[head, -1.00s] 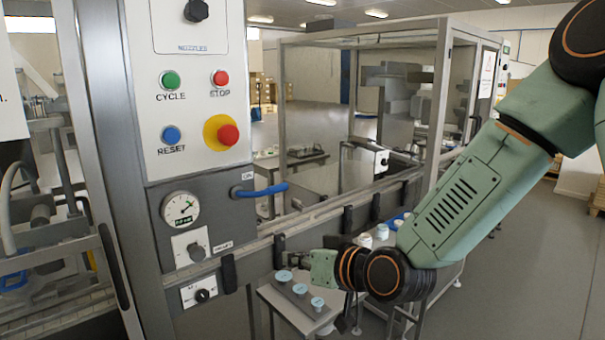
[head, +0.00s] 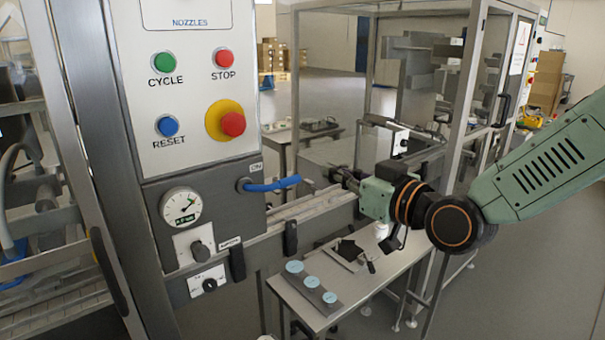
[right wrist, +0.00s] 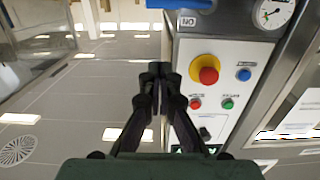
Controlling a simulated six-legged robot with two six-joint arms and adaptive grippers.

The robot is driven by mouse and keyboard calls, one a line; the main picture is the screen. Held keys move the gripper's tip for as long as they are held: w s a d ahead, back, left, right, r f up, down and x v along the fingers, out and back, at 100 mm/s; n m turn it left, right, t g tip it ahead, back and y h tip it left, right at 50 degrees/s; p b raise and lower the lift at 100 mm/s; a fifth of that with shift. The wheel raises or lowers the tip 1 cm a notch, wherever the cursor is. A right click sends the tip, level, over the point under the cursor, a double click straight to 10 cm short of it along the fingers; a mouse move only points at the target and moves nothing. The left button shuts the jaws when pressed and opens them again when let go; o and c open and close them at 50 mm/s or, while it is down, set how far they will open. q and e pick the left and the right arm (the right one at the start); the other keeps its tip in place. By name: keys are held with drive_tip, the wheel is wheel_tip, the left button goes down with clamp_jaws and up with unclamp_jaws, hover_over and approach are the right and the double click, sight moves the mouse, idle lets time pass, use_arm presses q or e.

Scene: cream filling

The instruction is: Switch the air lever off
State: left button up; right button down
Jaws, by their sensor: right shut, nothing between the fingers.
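The blue air lever (head: 272,185) sticks out to the right from the grey panel, beside the ON label and right of the pressure gauge (head: 181,207). In the right wrist view the lever (right wrist: 180,4) shows at the top edge, with the gauge (right wrist: 272,12) at the top right. My right gripper (head: 342,177) is to the right of the lever's free end, apart from it. In the right wrist view its fingers (right wrist: 155,75) are together and empty. My left gripper is in neither view.
The control panel carries a green CYCLE button (head: 163,62), a blue RESET button (head: 167,126) and a red emergency stop (head: 231,123) above the lever. A small table (head: 350,290) with blue-lidded jars stands below. A glazed metal frame (head: 480,110) stands behind my right arm.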

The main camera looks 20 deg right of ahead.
drive_tip(key=w+a+f+p, duration=0.1)
drive_tip(key=w+a+f, duration=0.2)
drive_tip(key=w, duration=0.6)
drive_tip(key=shift+w+a+f+p, duration=0.3)
drive_tip(key=shift+f+p, duration=0.05)
drive_tip(key=shift+f, duration=0.25)
drive_tip(key=shift+w+a+f, duration=0.1)
drive_tip(key=shift+w+a, duration=0.05)
idle(0.3)
drive_tip(key=shift+d+f+m, duration=0.2)
drive_tip(key=shift+f+m, duration=0.05)
drive_tip(key=shift+m, duration=0.15)
